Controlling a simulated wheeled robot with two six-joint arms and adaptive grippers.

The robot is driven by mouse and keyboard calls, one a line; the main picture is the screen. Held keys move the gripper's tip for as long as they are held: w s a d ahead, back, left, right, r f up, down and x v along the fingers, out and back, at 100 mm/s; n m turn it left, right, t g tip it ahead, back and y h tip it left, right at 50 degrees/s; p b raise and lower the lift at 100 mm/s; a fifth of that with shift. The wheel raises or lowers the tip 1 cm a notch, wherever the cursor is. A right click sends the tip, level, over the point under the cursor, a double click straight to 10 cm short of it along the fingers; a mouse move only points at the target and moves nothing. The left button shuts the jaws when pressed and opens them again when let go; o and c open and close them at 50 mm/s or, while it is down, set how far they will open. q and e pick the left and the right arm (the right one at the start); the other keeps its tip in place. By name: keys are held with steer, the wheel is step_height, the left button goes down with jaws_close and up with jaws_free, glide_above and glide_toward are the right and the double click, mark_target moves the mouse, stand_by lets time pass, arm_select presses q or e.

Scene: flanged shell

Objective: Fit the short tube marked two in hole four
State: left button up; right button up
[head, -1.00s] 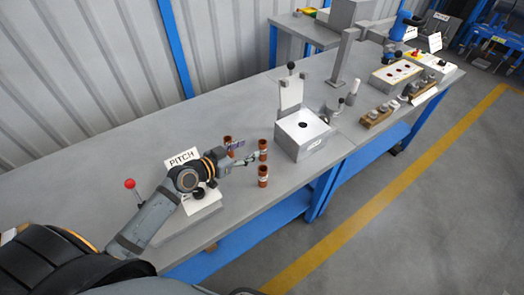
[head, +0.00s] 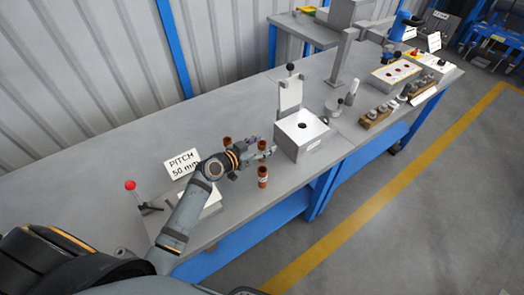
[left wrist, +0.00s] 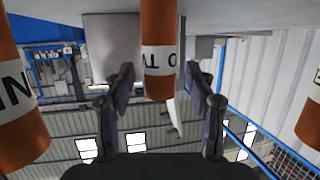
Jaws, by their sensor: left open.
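Three short copper tubes with white label bands stand upright on the bench. In the head view, one tube (head: 227,143) is at the left, one (head: 263,176) nearer the front edge, and one is largely covered by my gripper. My left gripper (head: 266,148) is open around this last tube. In the left wrist view, that tube (left wrist: 158,35) stands between the open fingers (left wrist: 160,88), with gaps on both sides; its inverted label seems to read TWO. Another tube (left wrist: 18,110) is at the left and one (left wrist: 310,120) at the right edge. Hole four cannot be identified; no hole numbers are legible.
A grey block (head: 303,137) with one dark hole stands just right of the tubes. Farther right are a white panel (head: 385,77) with several reddish holes and a wooden rack (head: 378,116). A PITCH sign (head: 182,163) and a red-knobbed lever (head: 130,186) are left.

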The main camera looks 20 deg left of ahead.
arm_select(q)
jaws_close()
stand_by(0.3)
steer(key=shift+r, duration=0.5)
steer(key=s+d+r, duration=0.5)
steer(key=s+r, duration=0.7)
steer(key=s, duration=0.1)
steer(key=shift+s+a, duration=0.1)
